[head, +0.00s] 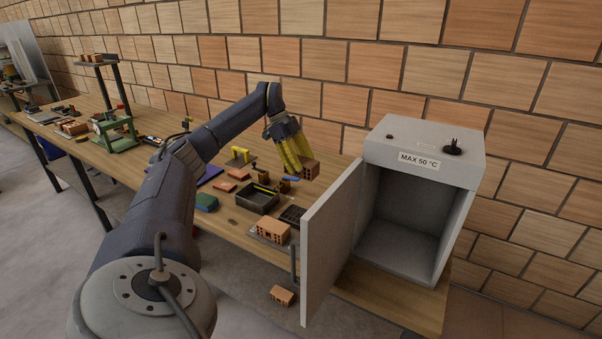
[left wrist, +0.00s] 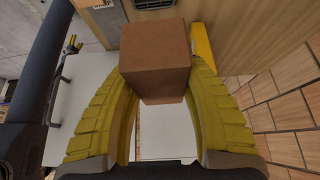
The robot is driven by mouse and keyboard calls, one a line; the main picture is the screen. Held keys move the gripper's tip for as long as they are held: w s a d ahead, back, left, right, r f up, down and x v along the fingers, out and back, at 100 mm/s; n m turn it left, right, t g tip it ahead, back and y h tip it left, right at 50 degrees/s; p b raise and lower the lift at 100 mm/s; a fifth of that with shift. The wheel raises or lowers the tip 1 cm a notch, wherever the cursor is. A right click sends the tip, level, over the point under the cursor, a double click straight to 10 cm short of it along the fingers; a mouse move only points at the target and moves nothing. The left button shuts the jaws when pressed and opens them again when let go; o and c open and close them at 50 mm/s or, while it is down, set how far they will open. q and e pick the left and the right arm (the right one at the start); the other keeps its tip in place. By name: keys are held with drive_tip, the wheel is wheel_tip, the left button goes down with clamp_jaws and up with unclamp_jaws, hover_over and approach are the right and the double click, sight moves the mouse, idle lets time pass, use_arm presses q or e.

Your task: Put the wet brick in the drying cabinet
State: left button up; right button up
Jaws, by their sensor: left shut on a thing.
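My left gripper (head: 302,158) has yellow ribbed fingers, shut on a plain reddish-brown brick (head: 312,170). The brick is held above the bench, left of the drying cabinet and outside it. In the left wrist view the brick (left wrist: 155,55) sits between both fingers (left wrist: 160,75). The drying cabinet (head: 425,153) is a light grey box labelled MAX 50 °C, with a dark knob on top. Its door (head: 328,245) is swung open toward the front left, and the visible inside (head: 400,225) is empty. My right gripper is not in view.
A hollow brick (head: 272,230) stands by the door, and another (head: 282,295) lies lower in front of the bench. A black tray (head: 257,198), a green item (head: 206,202) and small parts crowd the wooden bench (head: 235,222). A brick-pattern wall is behind.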

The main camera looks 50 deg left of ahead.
sight(301, 214)
use_arm(q)
wheel_tip(301, 214, down, 17)
drive_tip(key=shift+f, duration=0.2)
idle(0.6)
drive_tip(key=o, duration=1.5)
drive_tip(key=shift+c, duration=0.2)
drive_tip(key=shift+f, duration=0.15)
drive_tip(key=v, duration=1.7)
drive_tip(key=shift+a, duration=0.35)
